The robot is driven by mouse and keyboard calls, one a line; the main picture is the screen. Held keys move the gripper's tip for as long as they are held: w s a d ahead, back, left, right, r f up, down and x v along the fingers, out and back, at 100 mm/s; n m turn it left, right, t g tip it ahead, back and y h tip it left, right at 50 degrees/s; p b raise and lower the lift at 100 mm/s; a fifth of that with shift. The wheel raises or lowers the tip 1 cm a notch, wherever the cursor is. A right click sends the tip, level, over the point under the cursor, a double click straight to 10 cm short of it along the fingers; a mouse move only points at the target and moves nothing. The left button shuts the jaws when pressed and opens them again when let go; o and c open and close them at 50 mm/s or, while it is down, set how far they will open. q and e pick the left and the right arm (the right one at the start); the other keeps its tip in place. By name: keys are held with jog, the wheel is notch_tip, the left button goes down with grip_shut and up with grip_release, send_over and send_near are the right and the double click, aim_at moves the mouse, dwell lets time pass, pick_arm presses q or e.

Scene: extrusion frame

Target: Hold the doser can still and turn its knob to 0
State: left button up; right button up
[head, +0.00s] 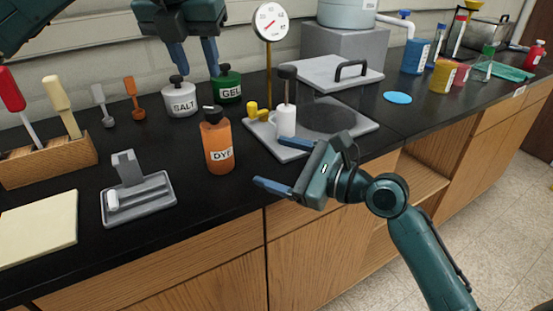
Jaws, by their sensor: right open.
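No can with a readable number scale shows, so I cannot tell for certain which is the doser can. A white can labelled SALT (180,101) and a green one labelled GEL (228,88) each have a dark knob on top and stand upright at the back of the black counter. My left gripper (196,74) points down above and between these two, fingers apart and empty. My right gripper (268,160) is open and empty, low over the counter's front edge, its fingers pointing left towards the orange DYE bottle (217,147), apart from it.
A grey plate (355,122) carries a white cylinder (285,121) with a dark handle, close behind my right gripper. A round gauge (270,22) stands on a post there. A grey stand (137,200), tool block (48,160) and pale board (38,227) occupy the left.

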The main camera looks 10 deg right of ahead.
aim_at(230, 147)
jog(key=m, duration=0.1)
jog(key=m+y, duration=0.1)
jog(key=shift+w+a+m+y, duration=0.3)
jog(key=shift+w+m+y, duration=0.05)
jog(key=shift+m+y, duration=0.05)
jog(key=shift+w+a+r+g, duration=0.1)
jog(key=shift+w+g, duration=0.05)
jog(key=shift+g, duration=0.25)
jog(key=x, duration=1.3)
jog(key=shift+r, duration=0.1)
jog(key=shift+c, duration=0.6)
